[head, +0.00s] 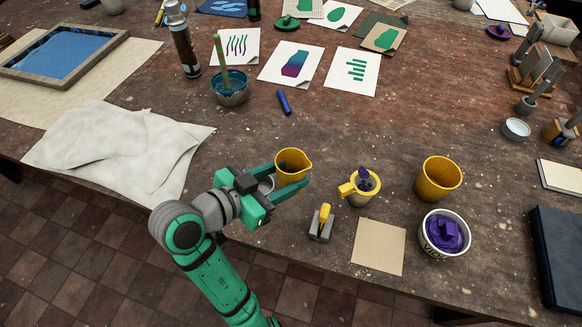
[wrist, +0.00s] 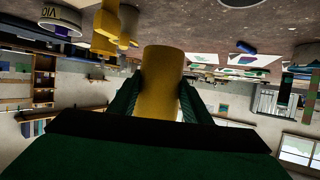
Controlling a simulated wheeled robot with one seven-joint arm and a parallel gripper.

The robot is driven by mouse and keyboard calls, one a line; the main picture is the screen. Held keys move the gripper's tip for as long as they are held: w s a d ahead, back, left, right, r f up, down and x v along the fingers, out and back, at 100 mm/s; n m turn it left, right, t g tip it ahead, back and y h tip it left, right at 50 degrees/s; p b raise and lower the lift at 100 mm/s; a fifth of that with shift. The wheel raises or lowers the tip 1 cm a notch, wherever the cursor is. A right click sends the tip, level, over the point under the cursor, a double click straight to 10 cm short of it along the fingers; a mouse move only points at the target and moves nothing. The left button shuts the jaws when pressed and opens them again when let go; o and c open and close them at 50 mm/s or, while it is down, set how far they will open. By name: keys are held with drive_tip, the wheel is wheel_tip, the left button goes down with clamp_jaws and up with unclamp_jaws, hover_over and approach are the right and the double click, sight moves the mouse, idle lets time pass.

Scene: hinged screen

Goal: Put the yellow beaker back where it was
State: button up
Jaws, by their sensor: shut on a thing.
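The yellow beaker (head: 292,165) is a small cup with a pouring lip, in the middle of the head view near the table's front. My gripper (head: 290,184) is shut on it, one finger on each side. In the wrist view the beaker (wrist: 162,85) shows between the two green fingers (wrist: 162,100). It looks upright in the head view. Whether its base touches the table I cannot tell. Another yellow cup (head: 438,179), wider, stands to the right. A yellow-handled mug (head: 361,190) with something purple in it stands between them.
A yellow-handled tool (head: 321,222) and a tan card (head: 379,246) lie near the front edge. A tub of purple ink (head: 444,233) stands at right. A blue marker (head: 284,102), a teal pot (head: 230,90) and printed sheets (head: 290,64) lie behind. Crumpled cloth (head: 118,148) covers the left.

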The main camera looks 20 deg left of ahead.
drive_tip(key=shift+w+a+f, duration=0.1)
drive_tip(key=shift+w+a, duration=0.05)
drive_tip(key=shift+w, duration=0.05)
drive_tip(key=w+f, duration=0.3)
drive_tip(key=w, duration=0.1)
drive_tip(key=w+f, duration=0.3)
drive_tip(key=w, duration=0.1)
drive_tip(key=w+f, duration=0.3)
drive_tip(key=w, duration=0.2)
drive_tip(key=shift+w+d+f, duration=0.15)
drive_tip(key=shift+d+f, duration=0.1)
drive_tip(key=shift+d, duration=0.05)
drive_tip(key=f, duration=0.3)
drive_tip(key=shift+a+f, duration=0.2)
drive_tip(key=shift+d, duration=0.1)
drive_tip(key=o, duration=1.2)
drive_tip(key=shift+f, duration=0.1)
drive_tip(key=shift+c, duration=0.2)
